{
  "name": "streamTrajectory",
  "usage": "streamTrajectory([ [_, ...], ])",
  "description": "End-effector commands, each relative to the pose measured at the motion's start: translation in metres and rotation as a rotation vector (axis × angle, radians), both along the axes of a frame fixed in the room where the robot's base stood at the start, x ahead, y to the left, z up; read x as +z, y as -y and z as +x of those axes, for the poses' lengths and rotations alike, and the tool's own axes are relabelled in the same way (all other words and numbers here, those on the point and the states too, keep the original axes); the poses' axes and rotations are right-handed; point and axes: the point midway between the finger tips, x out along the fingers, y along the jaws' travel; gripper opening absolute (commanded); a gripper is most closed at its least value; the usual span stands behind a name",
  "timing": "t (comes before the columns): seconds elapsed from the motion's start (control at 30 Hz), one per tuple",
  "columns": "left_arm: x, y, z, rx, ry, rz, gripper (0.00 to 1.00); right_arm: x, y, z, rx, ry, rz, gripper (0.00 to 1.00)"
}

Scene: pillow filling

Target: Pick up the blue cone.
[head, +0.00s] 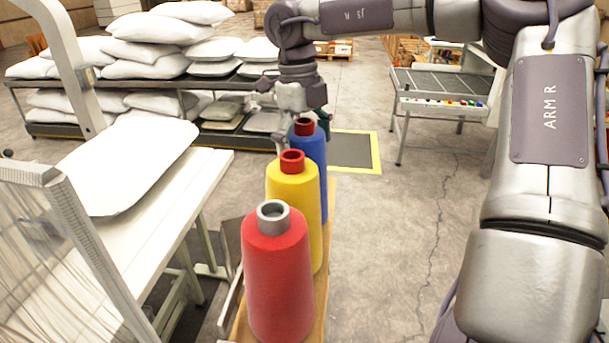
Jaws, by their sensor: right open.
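The blue cone (313,150) is a large thread cone with a dark red top, standing upright on a narrow wooden board (329,205). It is behind a yellow cone (293,205) with a red top, which hides part of it. My right gripper (299,118) is at the top of the blue cone, pointing down and open. Its fingers are small and partly hidden, and I cannot tell whether they touch the cone. My left gripper is not in view.
A red cone (278,275) with a grey top stands nearest on the board. A dark green thing (321,115) shows behind the blue cone. A white pillow (130,165) lies on a white table (190,190) at left.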

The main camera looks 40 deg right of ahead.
Motion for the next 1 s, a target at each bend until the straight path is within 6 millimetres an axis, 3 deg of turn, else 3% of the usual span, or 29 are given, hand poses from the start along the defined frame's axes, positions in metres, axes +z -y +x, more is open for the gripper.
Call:
streamTrajectory([
  [0.27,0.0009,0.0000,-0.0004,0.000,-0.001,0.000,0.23,-0.0045,0.0000,-0.0003,-0.001,0.001,0.001,1.00],
  [0.8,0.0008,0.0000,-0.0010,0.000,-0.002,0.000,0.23,-0.0043,0.0001,-0.0003,0.000,0.001,0.000,0.13],
  [1.0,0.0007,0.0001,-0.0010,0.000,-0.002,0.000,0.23,-0.0028,0.0001,0.0002,0.000,0.003,-0.001,0.12],
])
